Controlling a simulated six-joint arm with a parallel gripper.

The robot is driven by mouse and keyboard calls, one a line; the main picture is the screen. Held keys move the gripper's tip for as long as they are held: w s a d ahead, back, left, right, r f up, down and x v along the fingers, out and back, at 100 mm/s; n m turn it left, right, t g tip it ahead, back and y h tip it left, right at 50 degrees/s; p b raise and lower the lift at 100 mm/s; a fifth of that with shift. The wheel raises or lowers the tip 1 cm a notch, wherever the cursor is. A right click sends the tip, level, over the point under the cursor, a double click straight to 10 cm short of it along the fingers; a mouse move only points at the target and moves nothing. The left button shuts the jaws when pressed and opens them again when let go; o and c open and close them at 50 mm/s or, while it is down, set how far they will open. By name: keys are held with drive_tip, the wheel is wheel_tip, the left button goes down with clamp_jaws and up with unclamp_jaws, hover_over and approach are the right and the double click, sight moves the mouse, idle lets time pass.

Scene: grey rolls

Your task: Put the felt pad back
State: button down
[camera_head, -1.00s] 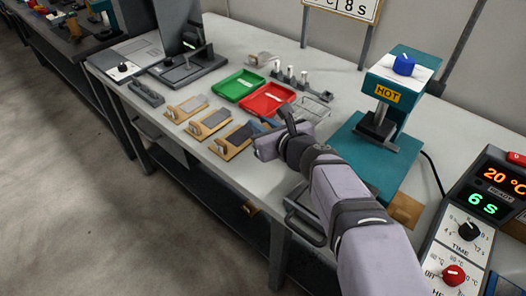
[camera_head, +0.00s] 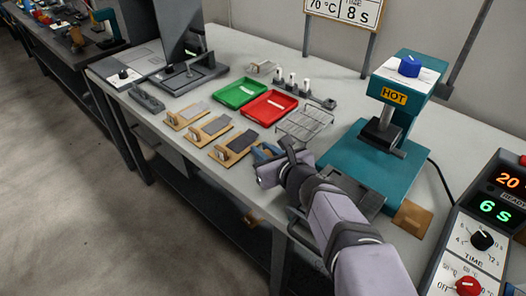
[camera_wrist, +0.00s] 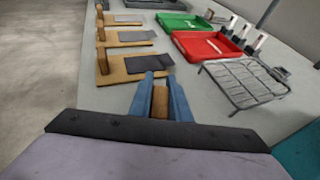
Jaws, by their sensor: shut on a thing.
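My gripper (camera_wrist: 160,98) has blue fingers and is shut on a brown block (camera_wrist: 159,104), seen between the fingers in the wrist view. I cannot tell whether this block is the felt pad or part of it, as its lower part is hidden. In the head view my gripper (camera_head: 268,160) is over the front of the bench, just right of the nearest wooden board (camera_head: 224,157). A tan square piece (camera_head: 412,217) lies at the front right corner of the teal press (camera_head: 372,160).
Several wooden boards with grey sheets line the front left. Behind them are a green tray (camera_head: 240,92), a red tray (camera_head: 270,107) and a wire rack (camera_head: 305,124). The press is marked HOT. A control box (camera_head: 480,228) stands at right.

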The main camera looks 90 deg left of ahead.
drive_tip(key=c, duration=2.1)
unclamp_jaws()
drive_tip(key=shift+f, duration=0.15)
drive_tip(key=o, duration=0.4)
drive_tip(key=shift+o, duration=0.2)
drive_tip(key=shift+r, duration=0.25)
drive_tip(key=b+v, duration=0.2)
drive_tip(key=v, duration=1)
drive_tip(key=shift+w, duration=0.15)
